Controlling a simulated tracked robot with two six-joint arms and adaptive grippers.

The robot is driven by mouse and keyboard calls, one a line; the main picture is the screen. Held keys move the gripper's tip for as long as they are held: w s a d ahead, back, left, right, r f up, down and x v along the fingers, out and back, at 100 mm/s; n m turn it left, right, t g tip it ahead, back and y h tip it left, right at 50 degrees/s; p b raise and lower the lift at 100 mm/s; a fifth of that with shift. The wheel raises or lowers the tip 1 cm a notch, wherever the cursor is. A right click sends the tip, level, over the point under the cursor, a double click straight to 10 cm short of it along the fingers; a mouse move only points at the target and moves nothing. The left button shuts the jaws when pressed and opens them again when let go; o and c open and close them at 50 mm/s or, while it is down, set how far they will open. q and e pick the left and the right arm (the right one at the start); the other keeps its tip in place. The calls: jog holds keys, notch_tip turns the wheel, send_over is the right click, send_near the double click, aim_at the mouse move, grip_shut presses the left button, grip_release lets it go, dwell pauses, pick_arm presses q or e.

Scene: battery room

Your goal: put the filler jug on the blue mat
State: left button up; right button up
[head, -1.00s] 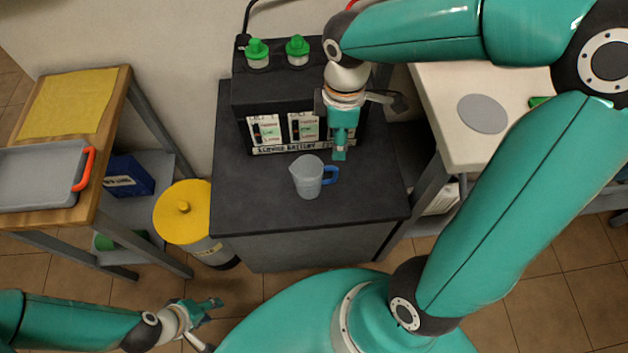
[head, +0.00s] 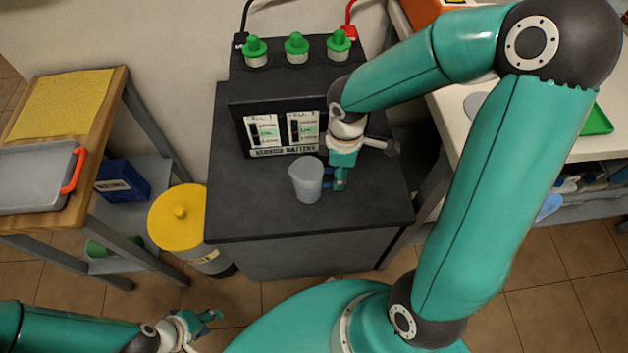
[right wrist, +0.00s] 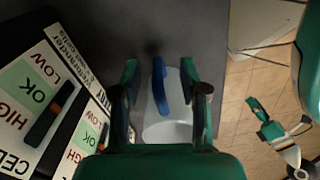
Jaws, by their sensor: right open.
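The filler jug (head: 306,182), pale and translucent with a blue handle, stands upright on the dark top of the battery stand. My right gripper (head: 340,185) is open at the jug's handle side. In the right wrist view, the blue handle (right wrist: 160,85) lies between its two spread fingers, with the jug body (right wrist: 168,126) partly hidden by the gripper. I cannot see contact between fingers and handle. My left gripper (head: 209,315) looks open and empty, low at the front left, over the floor. I cannot make out a blue mat in these views.
The battery (head: 290,115) with green caps stands behind the jug. At left are a wooden table with a yellow mat (head: 62,105) and a grey tray (head: 35,178), and a yellow-lidded bin (head: 178,220). A white table (head: 447,118) is at right, partly behind my right arm.

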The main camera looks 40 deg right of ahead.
jog(key=f, duration=0.3)
jog(key=f+b, duration=0.1)
jog(key=shift+w+a+f, duration=0.2)
jog(key=shift+w+f, duration=0.05)
grip_shut()
